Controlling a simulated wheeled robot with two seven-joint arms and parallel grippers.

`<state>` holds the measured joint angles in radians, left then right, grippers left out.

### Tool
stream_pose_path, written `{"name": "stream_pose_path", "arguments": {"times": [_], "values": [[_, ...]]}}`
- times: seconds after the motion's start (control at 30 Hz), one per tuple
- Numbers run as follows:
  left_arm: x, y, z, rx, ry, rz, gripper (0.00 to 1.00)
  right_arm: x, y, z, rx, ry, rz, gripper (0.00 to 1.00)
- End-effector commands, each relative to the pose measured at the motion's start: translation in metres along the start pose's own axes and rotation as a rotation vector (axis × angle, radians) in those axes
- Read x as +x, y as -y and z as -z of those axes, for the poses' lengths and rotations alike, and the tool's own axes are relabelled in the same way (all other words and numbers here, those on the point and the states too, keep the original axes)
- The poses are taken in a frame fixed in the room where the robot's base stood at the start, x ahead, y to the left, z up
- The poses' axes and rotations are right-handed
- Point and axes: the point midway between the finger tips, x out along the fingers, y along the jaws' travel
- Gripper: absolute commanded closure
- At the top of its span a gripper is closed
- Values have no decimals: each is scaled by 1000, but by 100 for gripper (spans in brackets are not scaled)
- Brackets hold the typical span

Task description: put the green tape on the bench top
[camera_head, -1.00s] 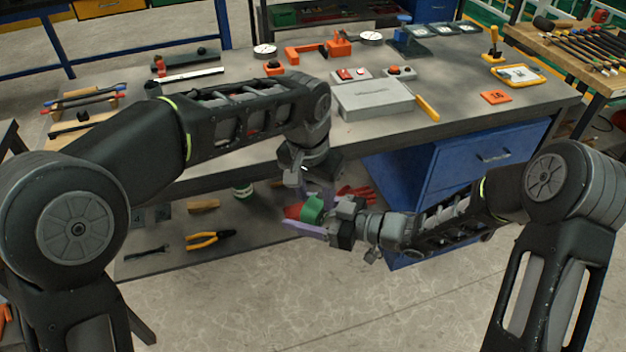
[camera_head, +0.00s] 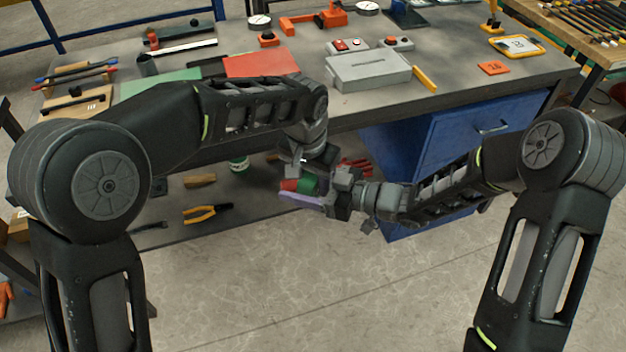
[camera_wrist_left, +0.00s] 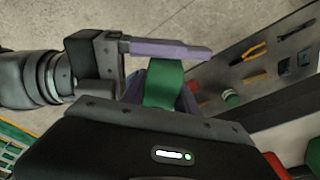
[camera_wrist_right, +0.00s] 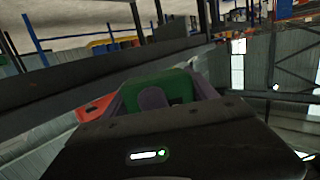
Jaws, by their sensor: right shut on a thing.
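The green tape (camera_head: 308,186), a solid green roll, is held in the air in front of the bench's lower shelf. My right gripper (camera_head: 313,194) is shut on it, and its purple finger shows in the left wrist view. My left gripper (camera_head: 316,178) is right at the tape from above, its fingers spread on either side of the roll (camera_wrist_left: 163,84); contact is hard to tell. In the right wrist view the tape (camera_wrist_right: 170,86) sits between my right fingers, with a purple finger in front. The grey bench top (camera_head: 300,105) is above and behind both grippers.
On the bench top are a grey box (camera_head: 368,72), a red sheet (camera_head: 262,64), a green mat (camera_head: 160,82) and an orange card (camera_head: 493,68). A blue drawer cabinet (camera_head: 450,150) stands below. The lower shelf holds yellow pliers (camera_head: 207,213) and a green-white container (camera_head: 238,165).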

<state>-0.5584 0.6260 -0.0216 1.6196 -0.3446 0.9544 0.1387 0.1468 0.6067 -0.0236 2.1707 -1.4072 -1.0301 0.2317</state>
Motion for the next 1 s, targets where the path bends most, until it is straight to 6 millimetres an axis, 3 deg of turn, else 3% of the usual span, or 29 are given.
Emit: {"name": "stream_pose_path", "arguments": {"times": [0.3,0.53,0.57,0.83,1.0], "values": [[0,0,0,0,-1,0,100,0,0,0,-1,-1,0,88],[-1,0,0,0,-1,0,100,0,0,0,-2,-1,0,88],[-1,0,1,0,-2,0,100,0,0,0,-2,-1,1,32],[-1,0,1,0,-2,0,100,0,0,0,-1,0,0,10],[-1,0,0,0,-2,0,100,0,0,0,0,0,0,9]]}}
